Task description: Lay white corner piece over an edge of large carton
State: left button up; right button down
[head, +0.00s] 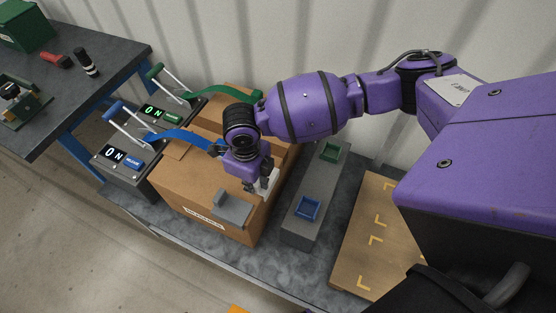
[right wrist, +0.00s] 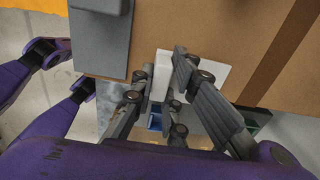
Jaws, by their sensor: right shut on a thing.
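The large carton (head: 185,190) is a brown box on the bench in the head view. Its brown top (right wrist: 225,25) fills the upper part of the right wrist view. My right gripper (head: 255,187) points down at the carton's right long edge. It is shut on the white corner piece (head: 269,181), which also shows between and beside the fingers in the right wrist view (right wrist: 212,73). The piece is at the carton's edge; I cannot tell whether it touches the carton. The fingers hide part of it. My left gripper is not in view.
A grey corner piece (head: 232,206) lies on the carton's near right edge. A blue strap (head: 185,138) and a green strap (head: 225,95) run from lever units at the left. A grey block with a blue tray (head: 307,208) and a green tray (head: 330,151) stands right of the carton.

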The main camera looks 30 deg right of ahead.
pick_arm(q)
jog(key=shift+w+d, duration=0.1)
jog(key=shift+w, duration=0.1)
pick_arm(e)
jog(key=shift+w+f, duration=0.1)
jog(key=shift+f, duration=0.05)
jog(key=c, duration=1.6)
grip_release()
jog(key=shift+c, duration=0.2)
notch_tip(320, 180, up, 12)
